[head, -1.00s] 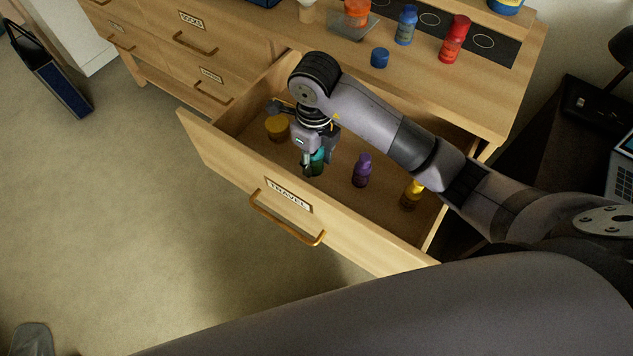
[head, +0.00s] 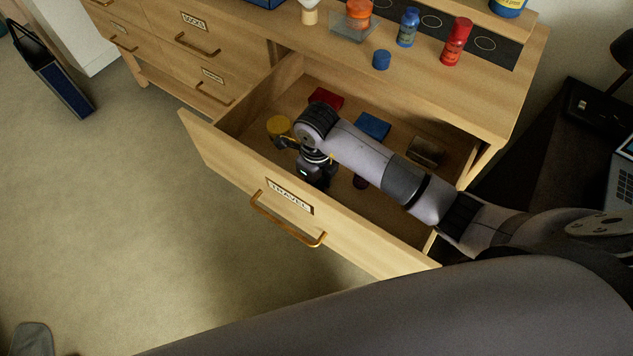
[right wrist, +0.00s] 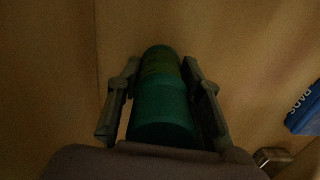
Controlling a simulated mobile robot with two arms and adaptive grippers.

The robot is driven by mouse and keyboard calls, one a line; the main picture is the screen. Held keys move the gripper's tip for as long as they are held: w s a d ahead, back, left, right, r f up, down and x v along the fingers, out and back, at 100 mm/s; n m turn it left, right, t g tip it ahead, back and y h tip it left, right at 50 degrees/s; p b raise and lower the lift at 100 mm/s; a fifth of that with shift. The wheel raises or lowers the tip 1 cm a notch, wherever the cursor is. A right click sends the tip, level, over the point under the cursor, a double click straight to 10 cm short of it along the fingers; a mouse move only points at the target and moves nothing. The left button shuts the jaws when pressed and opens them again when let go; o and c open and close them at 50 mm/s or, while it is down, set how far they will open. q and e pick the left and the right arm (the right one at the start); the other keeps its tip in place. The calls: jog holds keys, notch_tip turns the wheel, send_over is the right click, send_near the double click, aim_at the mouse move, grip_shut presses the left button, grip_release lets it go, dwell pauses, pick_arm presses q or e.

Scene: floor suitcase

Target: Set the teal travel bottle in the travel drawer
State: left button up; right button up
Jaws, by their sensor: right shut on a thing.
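The teal travel bottle (right wrist: 163,105) shows between the two fingers of my right gripper (right wrist: 160,75) in the right wrist view. The gripper is shut on it. In the head view my right gripper (head: 314,178) is down inside the open travel drawer (head: 225,152), near its front panel. The arm and gripper hide the bottle there. I cannot tell whether the bottle touches the drawer floor. My left gripper is not in view.
The drawer also holds a yellow round container (head: 278,126), a red item (head: 326,97), a blue pack (head: 372,126), a brownish item (head: 427,150) and a mostly hidden purple bottle (head: 360,182). Blue and red bottles (head: 455,42) stand on the dresser top.

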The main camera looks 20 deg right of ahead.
jog(key=shift+f, duration=0.2)
jog(key=o, duration=1.2)
jog(key=shift+c, duration=0.2)
jog(key=shift+r, duration=0.1)
notch_tip(320, 180, up, 12)
jog(key=shift+r, duration=0.15)
